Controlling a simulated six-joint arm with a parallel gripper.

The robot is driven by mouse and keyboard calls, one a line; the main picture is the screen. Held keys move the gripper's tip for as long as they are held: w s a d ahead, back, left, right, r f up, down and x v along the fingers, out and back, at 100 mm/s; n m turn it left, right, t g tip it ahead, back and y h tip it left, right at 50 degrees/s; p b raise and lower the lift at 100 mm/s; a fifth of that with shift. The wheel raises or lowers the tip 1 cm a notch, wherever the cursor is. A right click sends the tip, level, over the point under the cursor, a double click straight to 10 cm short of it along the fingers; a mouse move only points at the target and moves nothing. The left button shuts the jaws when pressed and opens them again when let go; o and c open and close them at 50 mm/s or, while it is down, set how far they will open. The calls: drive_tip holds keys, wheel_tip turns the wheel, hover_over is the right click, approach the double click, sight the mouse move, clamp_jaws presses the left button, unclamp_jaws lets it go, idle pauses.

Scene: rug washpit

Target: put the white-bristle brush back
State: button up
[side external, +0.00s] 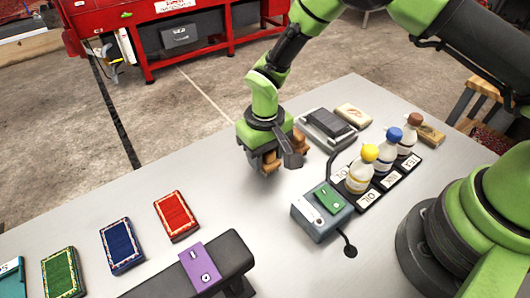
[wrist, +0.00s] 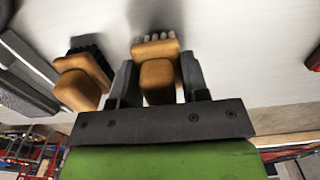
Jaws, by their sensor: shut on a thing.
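The white-bristle brush (wrist: 157,72) has a tan wooden body and pale bristles. It is between the two fingers of my gripper (wrist: 155,84), which is shut on it. In the side view my gripper (side external: 270,163) is low over the grey table; I cannot tell whether the brush touches the tabletop. A second wooden brush (wrist: 80,82) with black bristles is close beside it, to the left in the wrist view. In the side view this one (side external: 300,138) shows partly behind the gripper. The bristles of the held brush are hidden there.
A grey device with a dark top (side external: 328,127) and a pale block (side external: 353,115) lie behind. A black tray (side external: 377,193) holds three bottles, near a switch box (side external: 322,212) with a cable. Red (side external: 176,216), blue (side external: 121,246) and green (side external: 62,272) rug samples lie left. The middle is clear.

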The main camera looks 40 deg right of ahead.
drive_tip(key=shift+f, duration=0.15)
drive_tip(key=o, duration=1)
drive_tip(key=shift+o, duration=0.2)
